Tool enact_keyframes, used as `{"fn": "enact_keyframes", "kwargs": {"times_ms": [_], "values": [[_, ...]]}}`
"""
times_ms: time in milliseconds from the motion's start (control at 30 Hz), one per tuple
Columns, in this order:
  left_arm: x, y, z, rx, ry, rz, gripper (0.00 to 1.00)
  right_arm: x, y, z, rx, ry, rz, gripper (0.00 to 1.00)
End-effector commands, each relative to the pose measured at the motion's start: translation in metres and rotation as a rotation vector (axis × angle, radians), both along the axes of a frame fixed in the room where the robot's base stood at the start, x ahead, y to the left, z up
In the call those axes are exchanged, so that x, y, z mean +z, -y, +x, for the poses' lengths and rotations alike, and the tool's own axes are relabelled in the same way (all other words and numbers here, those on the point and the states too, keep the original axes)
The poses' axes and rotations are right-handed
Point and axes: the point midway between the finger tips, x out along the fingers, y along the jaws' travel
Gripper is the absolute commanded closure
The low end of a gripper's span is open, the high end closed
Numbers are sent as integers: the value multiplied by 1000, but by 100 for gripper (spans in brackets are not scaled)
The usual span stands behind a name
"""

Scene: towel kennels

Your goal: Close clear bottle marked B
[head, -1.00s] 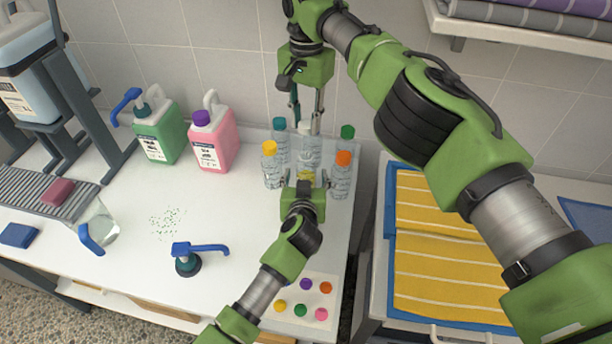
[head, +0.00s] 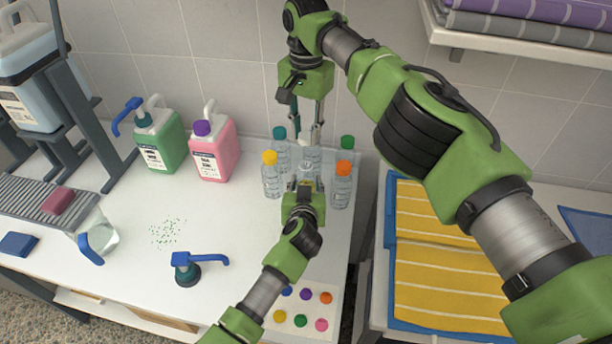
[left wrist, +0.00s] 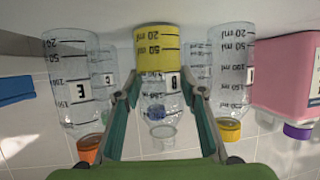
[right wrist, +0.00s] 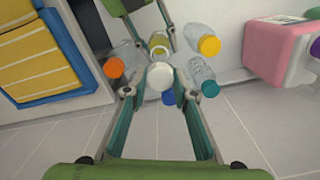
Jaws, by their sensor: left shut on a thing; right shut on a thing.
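Clear bottle B (left wrist: 172,83) has yellow contents and its label reads B in the left wrist view, which shows it upside down. My left gripper (head: 305,186) is shut around its body and also shows in the left wrist view (left wrist: 163,98). In the right wrist view its mouth shows as a pale yellowish ring (right wrist: 158,45) and looks open. My right gripper (head: 316,135) is shut on a round white cap (right wrist: 160,76), close behind and apart from that mouth. How the cap sits in the fingers is partly hidden.
Close around stand clear bottles with yellow (head: 270,157), teal (head: 279,133), green (head: 347,142) and orange (head: 344,168) caps. Green (head: 161,145) and pink (head: 216,150) jugs and a blue-handled pump (head: 187,268) are further left. The table's middle (head: 220,215) is mostly clear.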

Motion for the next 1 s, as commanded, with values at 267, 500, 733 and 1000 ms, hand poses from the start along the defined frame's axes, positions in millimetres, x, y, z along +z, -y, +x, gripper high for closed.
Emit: {"fn": "enact_keyframes", "kwargs": {"times_ms": [267, 500, 733, 1000], "values": [[0, 0, 0, 0, 0, 0, 100, -41, 0, -1, -1, -6, 0, 81], [-1, 0, 0, 1, -1, 1, 100, -45, 0, 0, 0, -2, -1, 81], [-1, 0, 0, 1, -1, 1, 100, -45, 0, -1, 0, -2, -1, 81], [-1, 0, 0, 1, -1, 1, 100, -52, -1, -1, 0, -3, 1, 81]]}}
